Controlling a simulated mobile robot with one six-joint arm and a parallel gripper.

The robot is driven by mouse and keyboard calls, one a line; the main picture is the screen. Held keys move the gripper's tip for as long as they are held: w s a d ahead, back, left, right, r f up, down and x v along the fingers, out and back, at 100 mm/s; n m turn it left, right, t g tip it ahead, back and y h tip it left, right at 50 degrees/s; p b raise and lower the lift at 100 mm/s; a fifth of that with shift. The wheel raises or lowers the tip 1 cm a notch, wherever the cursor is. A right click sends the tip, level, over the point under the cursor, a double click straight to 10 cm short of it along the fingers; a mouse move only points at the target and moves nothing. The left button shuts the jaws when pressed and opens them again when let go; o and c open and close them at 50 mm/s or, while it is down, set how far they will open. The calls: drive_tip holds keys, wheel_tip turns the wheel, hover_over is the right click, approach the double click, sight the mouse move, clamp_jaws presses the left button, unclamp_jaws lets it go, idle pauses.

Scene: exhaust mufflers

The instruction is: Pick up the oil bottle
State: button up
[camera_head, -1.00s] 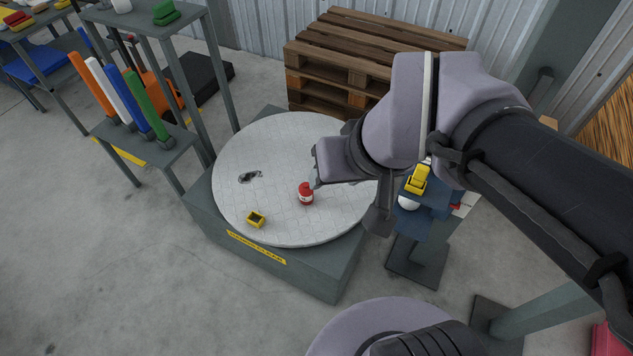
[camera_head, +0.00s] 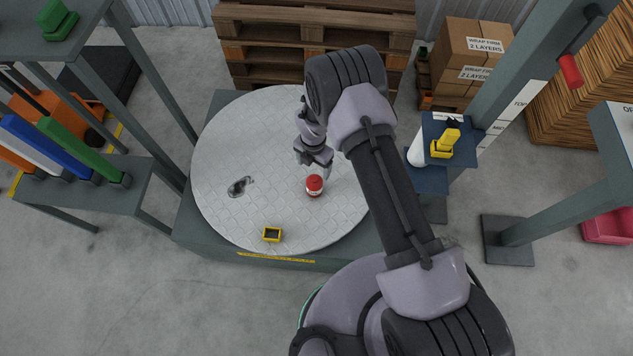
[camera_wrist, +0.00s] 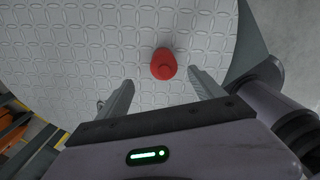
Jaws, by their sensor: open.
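The oil bottle (camera_head: 314,187) is small and red with a pale label band. It stands upright on the round, light grey, patterned turntable (camera_head: 225,145). My gripper (camera_head: 322,172) is just beyond the bottle in the head view, low over the turntable. In the wrist view the bottle (camera_wrist: 164,65) shows from above, ahead of and between the lines of my two fingers. My gripper (camera_wrist: 160,90) is open there, its fingers apart with nothing between the tips. I cannot tell the exact gap between fingers and bottle.
A wooden pallet stack (camera_head: 265,45) stands behind. A blue stand (camera_head: 428,180) with a yellow object is at right.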

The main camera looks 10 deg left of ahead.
sight(314, 176)
wheel_tip(314, 176, down, 6)
drive_tip(key=shift+r+b, duration=0.25)
drive_tip(key=shift+b, duration=0.45)
drive_tip(key=f+b, duration=0.1)
drive_tip(key=f, duration=0.2)
drive_tip(key=s+f+b, duration=0.1)
drive_tip(key=f, duration=0.1)
drive_tip(key=shift+d+f+b, duration=0.15)
drive_tip(key=shift+f+b, duration=0.05)
drive_tip(key=shift+b, duration=0.1)
drive_tip(key=shift+r, duration=0.2)
drive_tip(key=shift+c, duration=0.8)
drive_tip(key=c, duration=1.4)
